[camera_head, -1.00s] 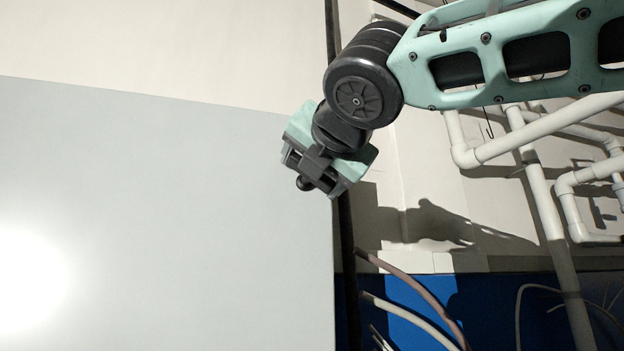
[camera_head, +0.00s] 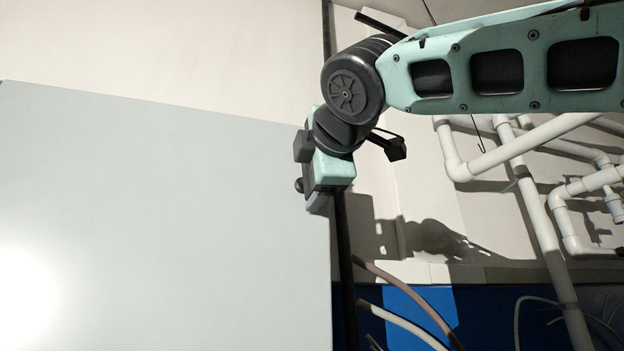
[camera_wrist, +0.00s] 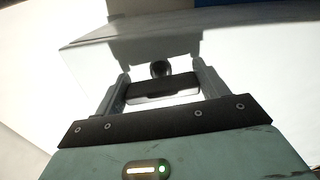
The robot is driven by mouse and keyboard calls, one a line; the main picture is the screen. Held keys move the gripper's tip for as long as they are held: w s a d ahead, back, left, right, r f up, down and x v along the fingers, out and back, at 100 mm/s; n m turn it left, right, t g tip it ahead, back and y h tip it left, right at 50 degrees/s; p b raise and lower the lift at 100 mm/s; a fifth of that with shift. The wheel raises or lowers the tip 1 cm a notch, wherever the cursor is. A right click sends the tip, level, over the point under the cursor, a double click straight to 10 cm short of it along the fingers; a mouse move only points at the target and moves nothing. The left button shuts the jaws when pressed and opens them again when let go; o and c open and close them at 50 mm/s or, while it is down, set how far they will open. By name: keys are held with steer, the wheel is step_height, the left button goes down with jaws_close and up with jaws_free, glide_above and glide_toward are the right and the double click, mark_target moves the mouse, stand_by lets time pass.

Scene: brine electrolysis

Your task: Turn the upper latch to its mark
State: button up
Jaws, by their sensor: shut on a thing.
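The upper latch shows in the wrist view as a dark bar (camera_wrist: 162,87) lying crosswise between my fingers, with a round dark knob (camera_wrist: 160,68) beyond it. In the head view only a small dark knob (camera_head: 299,185) shows at the left of my gripper (camera_head: 318,198); the rest is hidden behind the gripper. My gripper also shows in the wrist view (camera_wrist: 160,74), its two fingers at the ends of the bar and shut on it. I cannot make out the mark in either view.
A large pale grey cabinet panel (camera_head: 160,220) fills the left, its right edge beside my gripper. White pipes (camera_head: 540,200) run along the wall at right. Hoses (camera_head: 405,290) curve up at the lower middle, in front of a blue wall band (camera_head: 490,310).

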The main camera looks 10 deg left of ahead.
steer(key=shift+f+m, duration=0.1)
steer(key=shift+m, duration=0.5)
steer(key=o, duration=1)
steer(key=b+v, duration=0.5)
steer(key=v, duration=1.2)
steer(key=shift+s+d+b, duration=0.1)
steer(key=shift+s+b, duration=0.1)
steer(key=shift+b, duration=0.1)
